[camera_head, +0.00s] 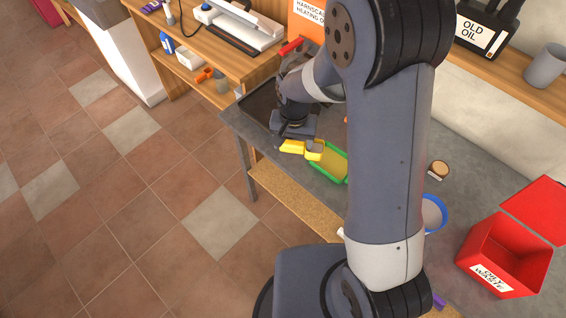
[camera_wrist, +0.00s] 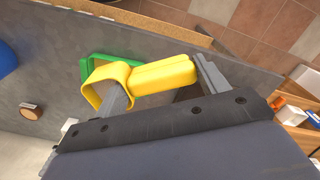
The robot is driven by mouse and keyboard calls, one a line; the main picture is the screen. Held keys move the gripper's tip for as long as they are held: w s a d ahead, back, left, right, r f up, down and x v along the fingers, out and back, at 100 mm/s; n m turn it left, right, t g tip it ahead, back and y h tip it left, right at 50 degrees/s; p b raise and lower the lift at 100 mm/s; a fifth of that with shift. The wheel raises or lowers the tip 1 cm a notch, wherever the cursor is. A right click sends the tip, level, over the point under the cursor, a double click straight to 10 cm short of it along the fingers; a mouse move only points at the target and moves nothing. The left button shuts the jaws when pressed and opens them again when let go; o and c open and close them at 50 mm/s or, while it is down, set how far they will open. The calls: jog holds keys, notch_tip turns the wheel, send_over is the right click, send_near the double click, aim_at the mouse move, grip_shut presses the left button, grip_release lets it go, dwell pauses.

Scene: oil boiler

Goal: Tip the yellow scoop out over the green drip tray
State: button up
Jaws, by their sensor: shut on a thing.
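In the wrist view the yellow scoop (camera_wrist: 165,74) lies across between the two fingers of my gripper (camera_wrist: 155,78). One finger is at the handle's end, the other by the scoop's cup, partly covering its opening. The cup overlaps the green drip tray (camera_wrist: 129,61) behind it. I cannot tell what is in the cup. My arm hides part of the tray in the head view.
A red waste bin (camera_head: 490,260) with its lid open and a blue-rimmed bucket (camera_head: 443,214) stand right of my arm. A small round tan-topped item (camera_head: 438,167) sits on the bench. A dark tray (camera_head: 257,107) lies at the bench's left end. Tiled floor is free at left.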

jog(key=w+d+f+m+t+y, duration=0.1)
jog(key=w+d+m, duration=0.4)
jog(key=w+d, duration=0.2)
jog(key=shift+w+m+y, duration=0.3)
jog(key=shift+w+m, duration=0.1)
jog(key=shift+w, duration=0.6)
jog(key=shift+r+t+y+b, duration=0.15)
jog(key=shift+t+y+b, duration=0.15)
jog(key=shift+b, duration=0.5)
jog(key=shift+s+d+r+t+y+b, duration=0.15)
jog(key=shift+r+t+y+b, duration=0.5)
jog(key=shift+b, duration=0.95)
jog(key=shift+d+y+b, duration=0.1)
jog(key=shift+y+b, duration=0.15)
jog(key=shift+b, duration=0.95)
jog(key=b, duration=0.2)
jog(key=t+y+b, duration=0.1)
jog(key=b, duration=0.1)
jog(key=shift+s+d+r, duration=0.15)
jog(key=shift+r, duration=0.25)
jog(key=shift+r, duration=0.15)
